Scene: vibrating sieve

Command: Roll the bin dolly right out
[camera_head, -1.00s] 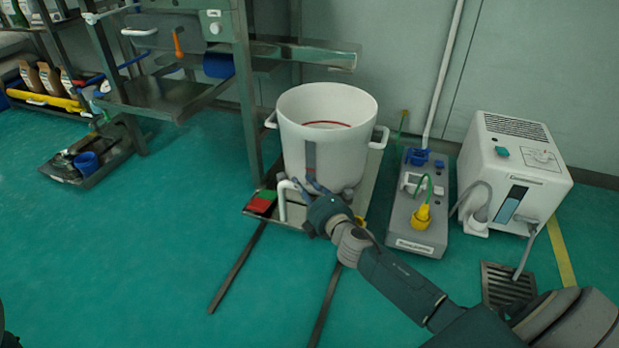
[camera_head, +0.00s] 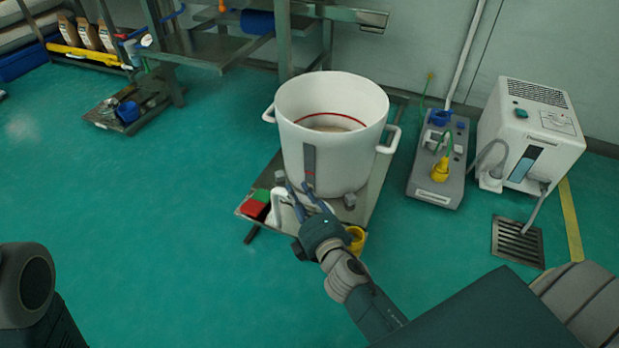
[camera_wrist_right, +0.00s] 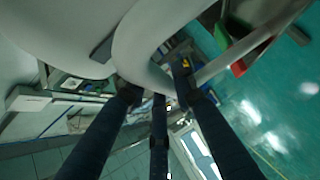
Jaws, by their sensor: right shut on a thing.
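The bin dolly (camera_head: 366,204) is a flat metal platform carrying a large white two-handled bin (camera_head: 345,150), upright, with pale material inside. A white bent handle (camera_head: 276,207) stands at the dolly's front left. My right gripper (camera_head: 301,197) is at this handle, in front of the bin, shut on it. In the right wrist view the fingers (camera_wrist_right: 158,97) close around the white curved handle (camera_wrist_right: 146,50); their exact contact is partly hidden. Red and green pads (camera_head: 256,206) and a yellow part (camera_head: 355,238) sit at the dolly's front. My left gripper is out of view.
A metal frame (camera_head: 285,45) stands behind the bin. A grey pump unit (camera_head: 437,170) and a white machine (camera_head: 528,135) stand to the right, near a floor drain (camera_head: 517,242). A low tray (camera_head: 103,115) lies at the left. The green floor in front is clear.

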